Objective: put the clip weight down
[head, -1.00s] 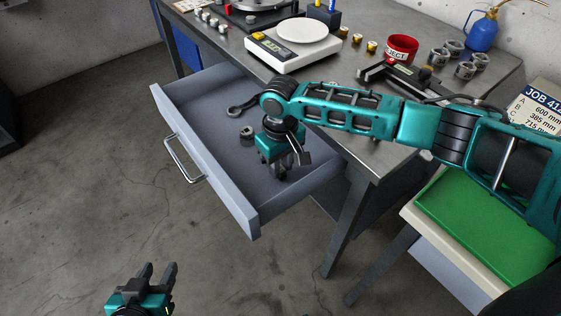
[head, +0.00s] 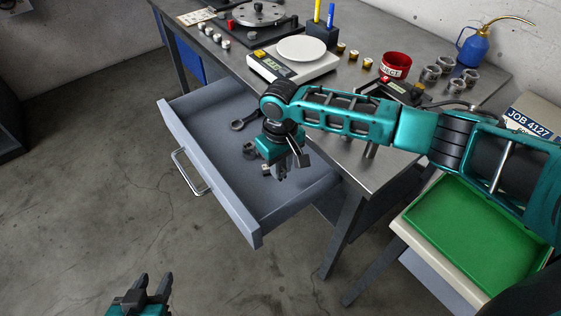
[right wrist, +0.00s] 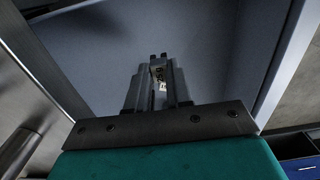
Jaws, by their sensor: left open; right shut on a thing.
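My right gripper (head: 280,173) points down inside the open drawer (head: 208,172), near its right side. It is shut on the clip weight (right wrist: 160,76), which shows in the right wrist view as a small piece with a pale label between the fingers. The fingers hide much of it. I cannot tell whether it touches the drawer floor. My left gripper (head: 150,286) is open and empty, low over the floor and away from the drawer.
A wrench (head: 243,121) and a small dark round part (head: 249,150) lie in the drawer. Left of my right gripper the drawer floor is clear. The bench above holds a white scale (head: 293,62), a red bin (head: 395,66) and several metal parts. A green tray (head: 470,225) stands right.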

